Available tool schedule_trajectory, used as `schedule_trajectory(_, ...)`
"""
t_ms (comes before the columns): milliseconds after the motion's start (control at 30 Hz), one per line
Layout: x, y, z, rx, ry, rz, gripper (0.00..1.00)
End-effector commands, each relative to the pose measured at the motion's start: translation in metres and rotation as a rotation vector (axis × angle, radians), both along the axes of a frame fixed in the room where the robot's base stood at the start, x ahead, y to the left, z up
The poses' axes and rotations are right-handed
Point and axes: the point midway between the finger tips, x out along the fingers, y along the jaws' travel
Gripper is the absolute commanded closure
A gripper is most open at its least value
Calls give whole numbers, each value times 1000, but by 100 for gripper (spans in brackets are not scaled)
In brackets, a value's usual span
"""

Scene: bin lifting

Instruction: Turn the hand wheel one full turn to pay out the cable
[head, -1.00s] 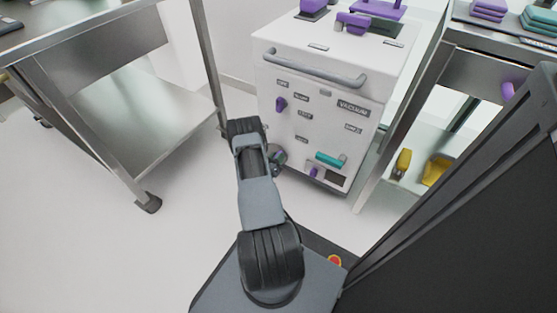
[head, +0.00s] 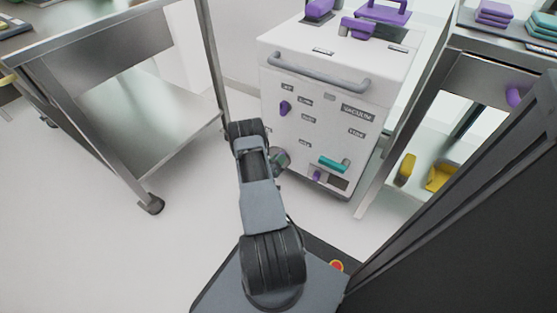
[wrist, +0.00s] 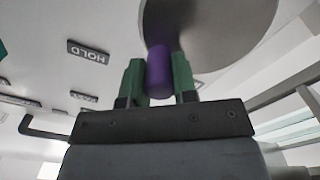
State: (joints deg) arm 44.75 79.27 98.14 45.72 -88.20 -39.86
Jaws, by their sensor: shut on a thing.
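The hand wheel (wrist: 225,28) is a smooth grey disc at the top of the wrist view, cut off by the picture's edge. A purple cylindrical handle (wrist: 159,72) stands out from near its rim. My gripper (wrist: 158,82) has its two green fingers on either side of this handle and is shut on it. In the head view my arm hides most of the wheel and the gripper, low on the left of the white cabinet (head: 325,107). No cable can be made out.
The cabinet front has a grey bar handle (head: 318,74), a purple knob (head: 284,108) and a teal handle (head: 334,165). A metal trolley (head: 150,125) stands left and a metal table (head: 480,68) right. Open floor lies front left.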

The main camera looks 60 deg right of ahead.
Motion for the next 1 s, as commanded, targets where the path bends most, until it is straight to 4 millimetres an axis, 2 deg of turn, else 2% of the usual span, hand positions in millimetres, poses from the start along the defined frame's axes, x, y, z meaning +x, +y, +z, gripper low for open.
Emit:
schedule_trajectory(33, 0, 0, -1, 1, 1, 0, 71)
schedule_trajectory(267, 0, 0, 0, 1, -1, -1, 49)
schedule_trajectory(567, 0, 3, 0, 1, -1, 1, 48)
schedule_trajectory(767, 1, 29, 3, 2, 2, 5, 48)
schedule_trajectory(1000, 2, 79, 2, 4, 2, 6, 48)
